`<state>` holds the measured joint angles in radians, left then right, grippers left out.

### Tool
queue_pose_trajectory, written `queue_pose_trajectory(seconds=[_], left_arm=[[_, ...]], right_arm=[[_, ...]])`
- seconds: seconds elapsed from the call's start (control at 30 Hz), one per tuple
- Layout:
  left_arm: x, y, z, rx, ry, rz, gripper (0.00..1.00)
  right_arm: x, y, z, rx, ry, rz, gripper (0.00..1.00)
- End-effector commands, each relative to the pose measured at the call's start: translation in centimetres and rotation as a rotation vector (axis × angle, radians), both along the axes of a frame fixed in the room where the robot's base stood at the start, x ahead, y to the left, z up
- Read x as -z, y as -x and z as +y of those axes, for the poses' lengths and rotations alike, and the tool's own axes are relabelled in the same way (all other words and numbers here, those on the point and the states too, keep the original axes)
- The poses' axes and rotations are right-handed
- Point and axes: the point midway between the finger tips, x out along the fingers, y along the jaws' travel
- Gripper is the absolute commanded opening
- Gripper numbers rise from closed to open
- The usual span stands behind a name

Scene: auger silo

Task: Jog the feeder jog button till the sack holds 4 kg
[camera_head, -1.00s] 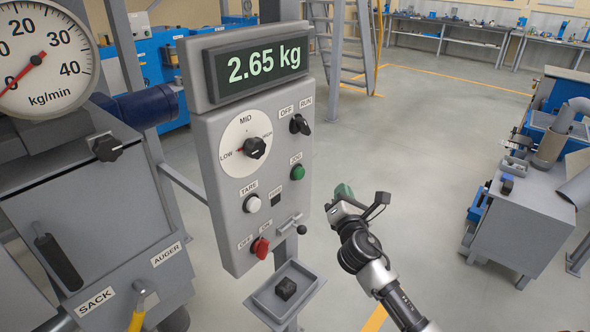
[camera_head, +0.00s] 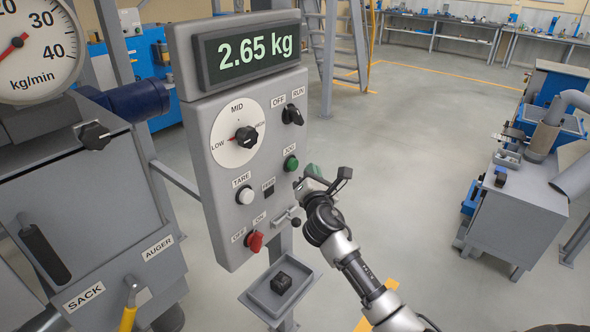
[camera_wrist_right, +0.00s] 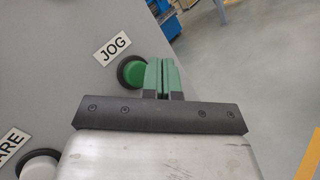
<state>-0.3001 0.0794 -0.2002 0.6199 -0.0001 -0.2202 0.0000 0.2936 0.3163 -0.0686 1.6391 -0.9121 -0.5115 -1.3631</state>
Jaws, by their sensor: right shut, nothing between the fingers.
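The green feeder jog button (camera_head: 291,163) sits under its JOG label on the grey control panel (camera_head: 210,190). It also shows in the right wrist view (camera_wrist_right: 130,69). My right gripper (camera_head: 309,175) is shut and empty, close to the button on its right side. In the right wrist view its green fingertips (camera_wrist_right: 163,76) are together and overlap the button's right edge; I cannot tell if they touch it. The display (camera_head: 254,50) reads 2.65 kg. A SACK label (camera_head: 84,295) is on the machine at lower left; no sack is visible. My left gripper is not in view.
The panel also carries a speed dial (camera_head: 245,136), an OFF/RUN switch (camera_head: 293,114), a white tare button (camera_head: 245,195) and a red switch (camera_head: 254,241). A tray (camera_head: 258,304) holding a black block juts out below. The floor to the right is clear up to a grey cabinet (camera_head: 522,212).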

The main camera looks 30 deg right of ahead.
Motion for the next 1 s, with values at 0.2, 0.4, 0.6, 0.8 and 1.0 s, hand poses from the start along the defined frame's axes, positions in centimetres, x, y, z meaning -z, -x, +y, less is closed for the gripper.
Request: queue_pose_trajectory(seconds=[0.2, 0.4, 0.6, 0.8, 1.0], left_arm=[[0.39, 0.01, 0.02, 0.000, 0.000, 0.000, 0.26], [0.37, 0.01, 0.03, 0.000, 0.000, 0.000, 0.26], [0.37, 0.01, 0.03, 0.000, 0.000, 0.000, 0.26], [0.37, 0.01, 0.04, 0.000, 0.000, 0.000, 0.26], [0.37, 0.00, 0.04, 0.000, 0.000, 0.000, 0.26]], right_arm=[[0.03, -1.16, 0.53, -0.001, 0.000, 0.000, 0.00], [-0.03, -1.26, 0.59, -0.001, 0.000, 0.000, 0.00], [-0.03, -1.25, 0.56, -0.001, 0.000, -0.001, 0.00], [-0.03, -1.23, 0.55, -0.001, 0.000, -0.001, 0.00], [-0.03, -1.23, 0.55, -0.001, 0.000, -0.001, 0.00]])
